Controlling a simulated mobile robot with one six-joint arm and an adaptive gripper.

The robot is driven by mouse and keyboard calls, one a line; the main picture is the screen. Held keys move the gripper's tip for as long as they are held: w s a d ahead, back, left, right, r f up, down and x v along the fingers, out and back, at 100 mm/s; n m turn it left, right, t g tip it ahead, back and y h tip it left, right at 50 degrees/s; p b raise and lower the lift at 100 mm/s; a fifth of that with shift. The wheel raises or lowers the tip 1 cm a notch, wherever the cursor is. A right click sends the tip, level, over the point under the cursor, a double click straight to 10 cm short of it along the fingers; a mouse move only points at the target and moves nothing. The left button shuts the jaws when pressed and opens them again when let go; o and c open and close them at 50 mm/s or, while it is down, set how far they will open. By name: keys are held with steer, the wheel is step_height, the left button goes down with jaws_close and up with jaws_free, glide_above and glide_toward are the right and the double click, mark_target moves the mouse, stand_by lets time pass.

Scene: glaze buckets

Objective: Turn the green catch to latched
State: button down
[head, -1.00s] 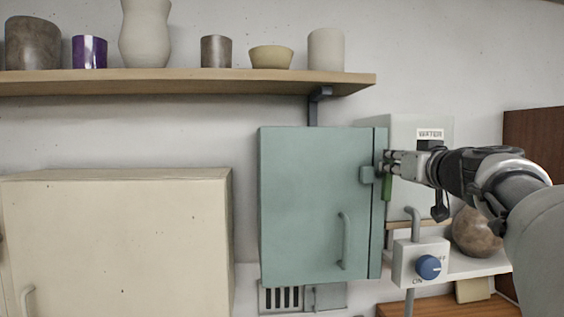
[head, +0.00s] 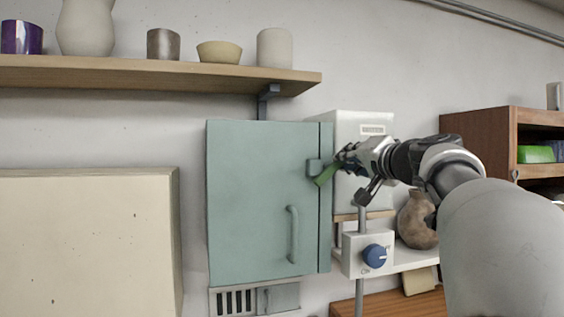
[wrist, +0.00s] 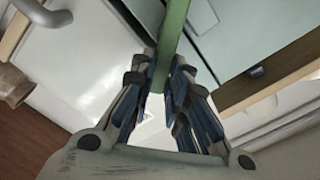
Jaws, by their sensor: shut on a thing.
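The green catch (head: 325,176) is at the right edge of the closed teal cabinet door (head: 262,200), beside a small teal block (head: 314,167) on that door. The catch is tilted, its lower end pointing down and left. My gripper (head: 342,162) reaches it from the right and is shut on it. In the wrist view, the green catch (wrist: 174,30) runs up from between the two fingers of my gripper (wrist: 162,85). The catch's pivot is hidden by my fingers.
A white box (head: 365,125) stands behind my gripper. A switch box with a blue knob (head: 375,256) is below it. A shelf with pots (head: 160,76) is above left. A brown vessel (head: 415,222) sits under my arm.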

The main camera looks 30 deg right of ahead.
steer(key=shift+s+d+f+m+b, duration=0.15)
steer(key=shift+f+m, duration=0.2)
steer(key=shift+m, duration=0.9)
steer(key=shift+w+d+f+m+b, duration=0.1)
steer(key=shift+f+m+b, duration=0.2)
steer(key=shift+m, duration=1)
steer(key=shift+s+d+f+m+b, duration=0.15)
steer(key=shift+f+m, duration=0.25)
steer(key=shift+m, duration=0.85)
steer(key=shift+w, duration=0.15)
steer(key=c, duration=1.6)
jaws_free()
steer(key=shift+o, duration=0.2)
steer(key=v, duration=1.2)
steer(key=shift+f, duration=0.15)
